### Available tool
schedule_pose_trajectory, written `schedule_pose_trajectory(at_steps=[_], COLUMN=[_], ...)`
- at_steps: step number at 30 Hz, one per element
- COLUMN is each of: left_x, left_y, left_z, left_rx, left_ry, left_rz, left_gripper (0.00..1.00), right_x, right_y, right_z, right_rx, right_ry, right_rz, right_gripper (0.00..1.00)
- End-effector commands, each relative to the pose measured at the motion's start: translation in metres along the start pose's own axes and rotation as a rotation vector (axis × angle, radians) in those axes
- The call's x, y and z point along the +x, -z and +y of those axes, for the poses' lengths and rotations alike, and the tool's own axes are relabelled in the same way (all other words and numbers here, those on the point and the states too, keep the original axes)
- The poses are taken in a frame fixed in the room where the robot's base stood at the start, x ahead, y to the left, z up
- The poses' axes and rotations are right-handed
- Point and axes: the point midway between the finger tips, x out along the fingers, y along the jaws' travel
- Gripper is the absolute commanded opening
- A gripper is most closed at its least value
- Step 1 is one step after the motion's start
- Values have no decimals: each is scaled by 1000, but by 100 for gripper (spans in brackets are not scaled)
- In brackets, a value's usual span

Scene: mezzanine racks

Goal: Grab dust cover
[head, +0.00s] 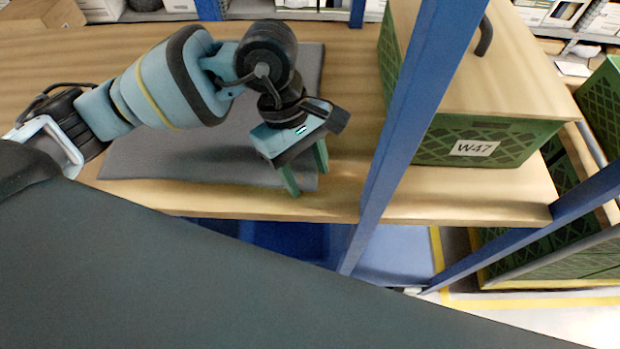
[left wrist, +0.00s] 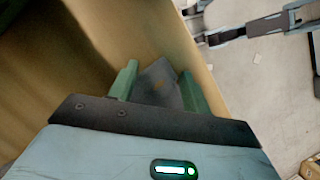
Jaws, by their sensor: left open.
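A flat dark grey sheet, which looks like the dust cover (head: 200,158), lies on the wooden shelf in the head view. Its front edge runs close to the shelf's front edge. My left gripper (head: 308,183) is open and points down over the sheet's front right corner. In the left wrist view a grey corner of the sheet (left wrist: 158,86) shows between the two green fingers of the left gripper (left wrist: 158,77). The fingers stand apart on either side of it. I cannot tell whether they touch it. My right gripper is not in view.
A green crate labelled W47 (head: 440,145) with a wooden top and black handle stands right of the sheet. A blue rack post (head: 400,140) rises between it and my left gripper. The wooden shelf (head: 450,205) ends just in front. More green crates stand at the right.

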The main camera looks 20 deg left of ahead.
Motion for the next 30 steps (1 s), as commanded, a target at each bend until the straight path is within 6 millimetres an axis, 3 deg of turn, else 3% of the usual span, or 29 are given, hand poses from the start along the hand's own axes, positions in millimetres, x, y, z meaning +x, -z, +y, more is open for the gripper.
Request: schedule_pose_trajectory(at_steps=[20,30], left_x=[1,-2], left_y=[0,0], left_z=[1,1], left_rx=[-1,-1], left_ry=[-2,-3], left_rz=[0,0], left_gripper=[1,0], right_x=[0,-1], right_y=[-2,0], right_z=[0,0], right_rx=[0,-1], right_ry=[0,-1], right_rz=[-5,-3], right_gripper=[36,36])
